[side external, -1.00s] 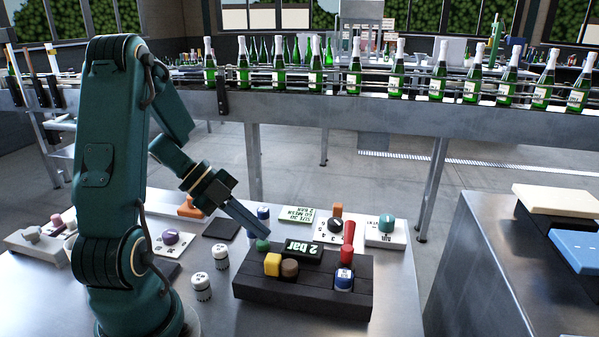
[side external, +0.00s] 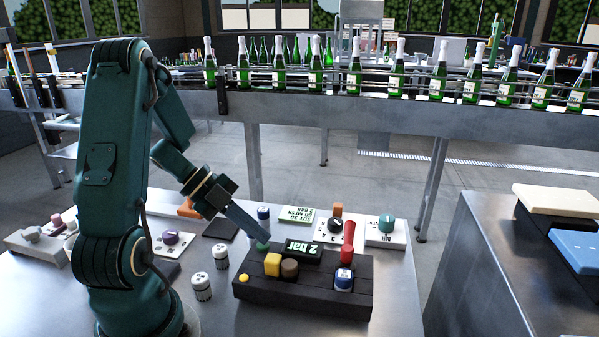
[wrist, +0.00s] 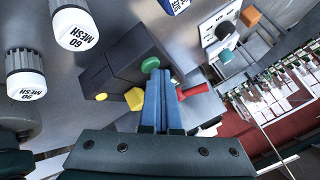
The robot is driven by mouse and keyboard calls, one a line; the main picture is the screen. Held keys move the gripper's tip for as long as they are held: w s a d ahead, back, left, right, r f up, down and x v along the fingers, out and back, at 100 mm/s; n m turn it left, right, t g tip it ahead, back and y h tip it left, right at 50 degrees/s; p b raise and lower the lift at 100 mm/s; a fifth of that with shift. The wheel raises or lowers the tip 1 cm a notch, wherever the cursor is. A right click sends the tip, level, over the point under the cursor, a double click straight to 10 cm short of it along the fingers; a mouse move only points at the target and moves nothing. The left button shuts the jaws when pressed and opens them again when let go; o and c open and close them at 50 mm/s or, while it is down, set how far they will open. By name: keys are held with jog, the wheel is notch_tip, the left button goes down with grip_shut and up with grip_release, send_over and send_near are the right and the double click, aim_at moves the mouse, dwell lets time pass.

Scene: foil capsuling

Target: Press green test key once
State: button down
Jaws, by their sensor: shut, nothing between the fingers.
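The black control box (side external: 310,299) stands on the metal bench, with a display reading "2 bar". The green key (side external: 263,247) is at its back left, behind the yellow knob (side external: 272,264). My gripper (side external: 266,239) points down at the green key, its fingertips right at it and partly covering it; whether they touch cannot be told. The wrist view shows the green key (wrist: 150,64) at the tips of the closed blue fingers (wrist: 162,75), which hold nothing. A small yellow lamp (side external: 243,279) shows bright on the box's left end.
Other small devices sit behind; the bench front is clear.

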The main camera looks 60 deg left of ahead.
aim_at(257, 246)
jog(key=shift+r, duration=0.9)
jog(key=shift+r, duration=2.55)
